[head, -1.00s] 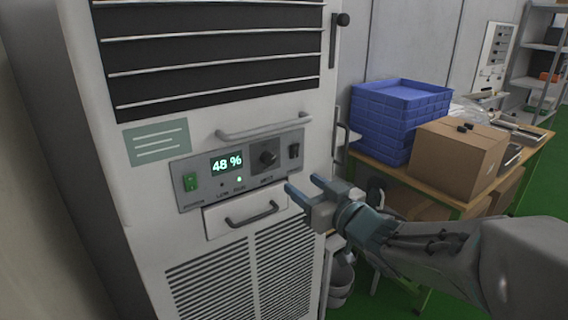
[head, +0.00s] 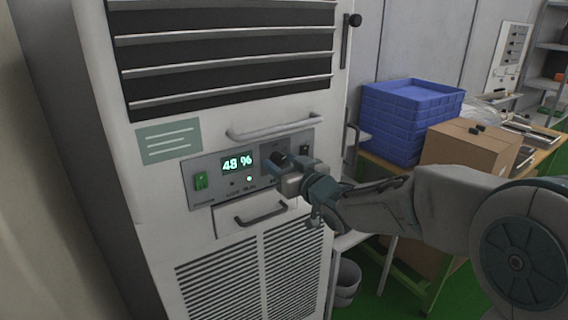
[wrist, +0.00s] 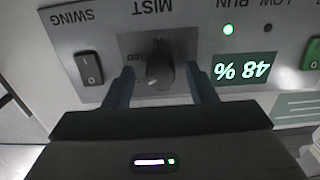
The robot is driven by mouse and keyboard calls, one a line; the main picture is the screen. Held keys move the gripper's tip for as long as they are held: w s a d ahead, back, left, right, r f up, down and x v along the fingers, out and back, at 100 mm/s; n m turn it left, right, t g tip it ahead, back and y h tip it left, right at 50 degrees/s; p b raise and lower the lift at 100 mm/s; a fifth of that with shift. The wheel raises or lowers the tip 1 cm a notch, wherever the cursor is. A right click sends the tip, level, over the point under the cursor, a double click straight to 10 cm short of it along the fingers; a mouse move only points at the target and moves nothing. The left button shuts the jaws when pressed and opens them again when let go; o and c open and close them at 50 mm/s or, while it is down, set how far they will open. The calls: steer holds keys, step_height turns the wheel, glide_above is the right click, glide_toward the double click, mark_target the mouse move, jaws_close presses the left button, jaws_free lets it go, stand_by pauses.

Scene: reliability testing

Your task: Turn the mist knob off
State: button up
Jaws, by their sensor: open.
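The mist knob (wrist: 158,72) is a dark round knob on a dark square plate under the upside-down word MIST in the wrist view. My gripper (wrist: 160,85) is open, with one finger on each side of the knob. I cannot tell whether the fingers touch it. In the head view my gripper (head: 281,163) is at the control panel (head: 228,193) and hides the knob. The lit display (head: 237,163) reads 48 %.
The green power switch (head: 201,181) is at the panel's left and the swing switch (wrist: 89,68) is beside the knob. A bar handle (head: 270,128) juts out above the panel, and a drawer handle (head: 262,214) below. Blue crates (head: 405,120) and a cardboard box (head: 465,150) stand on the right.

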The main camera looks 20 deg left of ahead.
steer(key=shift+c, duration=0.3)
steer(key=c, duration=0.9)
steer(key=shift+f+b, duration=0.1)
steer(key=shift+b, duration=0.25)
steer(key=shift+f+n+b, duration=0.15)
steer(key=shift+n+b, duration=0.85)
steer(key=shift+b, duration=0.15)
steer(key=n+b, duration=0.2)
steer(key=b, duration=0.1)
steer(key=shift+n, duration=0.3)
steer(key=n+b, duration=0.3)
steer(key=shift+n, duration=0.3)
steer(key=shift+r+n+b, duration=0.2)
steer(key=shift+n+b, duration=1.15)
steer(key=shift+n, duration=0.55)
